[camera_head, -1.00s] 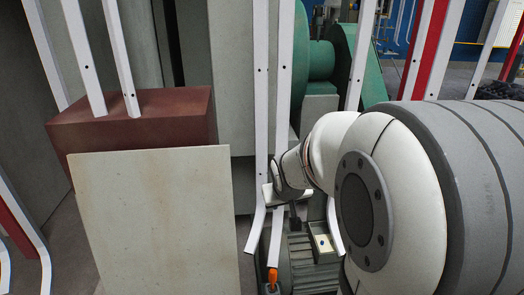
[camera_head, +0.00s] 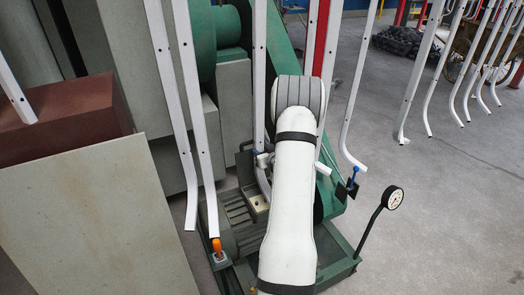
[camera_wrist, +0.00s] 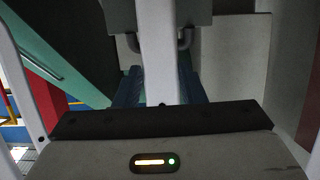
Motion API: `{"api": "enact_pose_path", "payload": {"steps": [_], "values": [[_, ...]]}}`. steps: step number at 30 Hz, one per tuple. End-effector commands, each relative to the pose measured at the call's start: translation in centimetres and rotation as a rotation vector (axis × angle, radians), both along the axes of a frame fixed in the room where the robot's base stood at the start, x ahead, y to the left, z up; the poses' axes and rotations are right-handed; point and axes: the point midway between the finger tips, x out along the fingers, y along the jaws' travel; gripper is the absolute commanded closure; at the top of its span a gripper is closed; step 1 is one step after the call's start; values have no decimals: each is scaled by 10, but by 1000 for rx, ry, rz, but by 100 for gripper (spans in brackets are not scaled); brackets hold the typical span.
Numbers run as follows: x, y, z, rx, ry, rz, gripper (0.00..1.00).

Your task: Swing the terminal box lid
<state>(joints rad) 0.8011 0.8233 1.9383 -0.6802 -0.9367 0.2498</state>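The terminal box (camera_head: 258,203) is a small grey box on top of the ribbed motor (camera_head: 236,212), low in the middle of the head view. Its pale inside shows from above. A dark upright plate (camera_head: 245,168) stands behind it and may be the lid; my arm hides part of this area. My gripper (camera_head: 263,160) shows only as a small piece left of my white arm, close above the box. Its fingers are not clear.
White chair-frame legs (camera_head: 180,120) hang down around the motor. A white bar (camera_wrist: 157,50) crosses the wrist view's middle. An orange-topped part (camera_head: 217,246), a blue-handled valve (camera_head: 353,176) and a gauge (camera_head: 393,198) stand nearby. Open floor (camera_head: 440,190) lies to the right.

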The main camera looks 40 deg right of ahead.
Motion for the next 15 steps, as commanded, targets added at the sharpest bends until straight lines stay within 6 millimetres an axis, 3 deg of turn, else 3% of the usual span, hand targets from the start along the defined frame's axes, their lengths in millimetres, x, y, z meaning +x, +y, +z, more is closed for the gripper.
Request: {"api": "enact_pose_path", "payload": {"steps": [15], "values": [[66,-14,-23,-2,0,3,64]]}}
